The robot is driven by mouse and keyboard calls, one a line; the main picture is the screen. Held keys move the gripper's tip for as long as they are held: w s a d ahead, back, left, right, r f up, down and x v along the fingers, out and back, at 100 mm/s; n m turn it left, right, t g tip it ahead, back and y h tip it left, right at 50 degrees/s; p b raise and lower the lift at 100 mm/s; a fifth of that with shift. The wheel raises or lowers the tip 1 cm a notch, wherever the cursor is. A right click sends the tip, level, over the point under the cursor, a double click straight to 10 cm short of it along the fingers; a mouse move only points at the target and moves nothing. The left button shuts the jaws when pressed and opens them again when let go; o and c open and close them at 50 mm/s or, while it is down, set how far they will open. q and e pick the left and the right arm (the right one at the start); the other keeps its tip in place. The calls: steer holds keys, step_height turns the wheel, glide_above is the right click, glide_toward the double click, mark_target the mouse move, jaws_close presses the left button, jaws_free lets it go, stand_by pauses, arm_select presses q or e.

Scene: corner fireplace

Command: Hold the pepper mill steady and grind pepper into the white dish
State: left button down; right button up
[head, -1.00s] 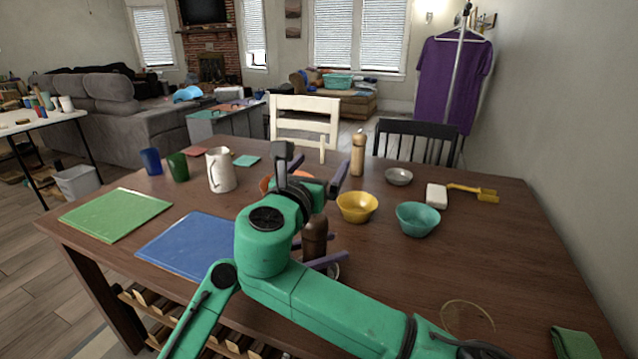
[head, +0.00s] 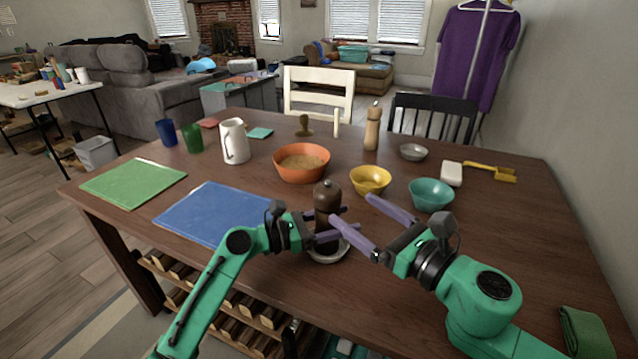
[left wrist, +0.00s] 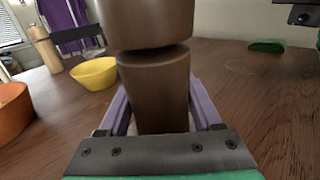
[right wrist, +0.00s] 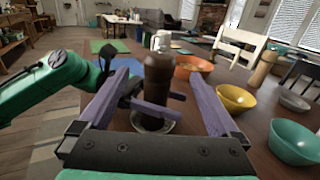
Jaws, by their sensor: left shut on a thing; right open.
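My left gripper (head: 338,229) is shut on the mill's lower body. The left wrist view shows the mill (left wrist: 155,80) filling the space between the fingers. My right gripper (head: 351,208) is open and empty, just right of the mill, its fingers pointing toward it. In the right wrist view the mill (right wrist: 157,85) appears between the open fingers, and the dish's rim (right wrist: 170,127) shows below. The mill hides much of the dish's inside.
An orange bowl (head: 302,176) with brown contents stands behind the mill. A yellow bowl (head: 370,186) and a teal bowl (head: 431,203) are behind the right gripper. A blue mat (head: 212,214) lies left. A light wooden mill (head: 372,128) stands farther back. The right table surface is mostly clear.

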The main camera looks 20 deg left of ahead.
mark_target(318, 184)
steer(key=shift+w+a, duration=0.15)
arm_select(q)
steer(key=shift+a, duration=0.1)
arm_select(e)
steer(key=x, duration=1.1)
steer(key=shift+w+a, duration=0.1)
steer(key=shift+a, duration=0.2)
steer(key=shift+c, duration=0.3)
steer(key=c, duration=1.3)
steer(key=shift+f+m+t+h, duration=0.1)
steer(key=shift+m+t+h, duration=0.2)
steer(key=shift+m+t, duration=0.15)
